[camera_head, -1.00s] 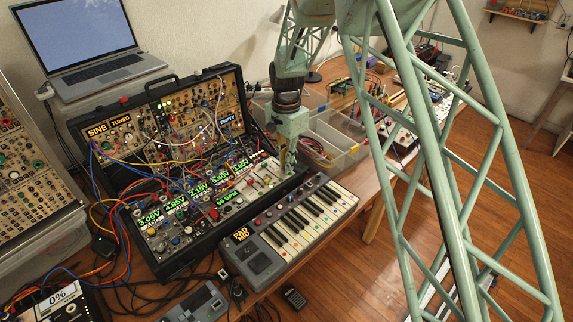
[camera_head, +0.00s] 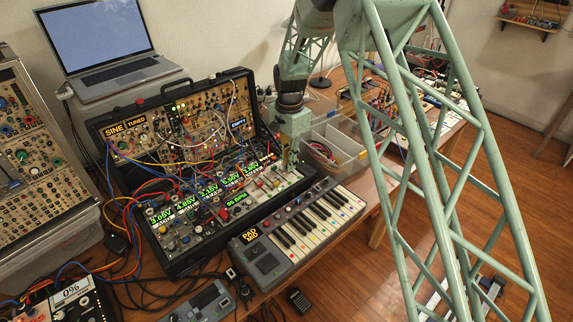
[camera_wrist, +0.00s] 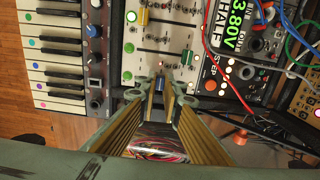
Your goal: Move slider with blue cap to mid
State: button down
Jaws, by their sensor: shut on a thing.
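The white slider panel (camera_head: 291,184) is at the front right of the open synth case, and it fills the upper middle of the wrist view. My gripper (camera_head: 288,166) points down at the right part of this panel. In the wrist view my gripper (camera_wrist: 159,87) has its two fingertips closed around a small blue cap (camera_wrist: 158,84) at the panel's lower edge. The lower part of the blue cap's slider is hidden between the fingers.
A keyboard (camera_head: 309,228) lies in front of the case, close to my gripper. Patch cables (camera_wrist: 284,35) run over the modules beside the panel. Clear bins (camera_head: 345,141) stand behind my gripper. A laptop (camera_head: 97,48) stands at the back left.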

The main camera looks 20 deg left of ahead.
jog(key=c, duration=2.7)
grip_release()
jog(key=shift+c, duration=0.2)
jog(key=shift+r, duration=0.1)
notch_tip(320, 180, up, 12)
jog(key=shift+d, duration=0.15)
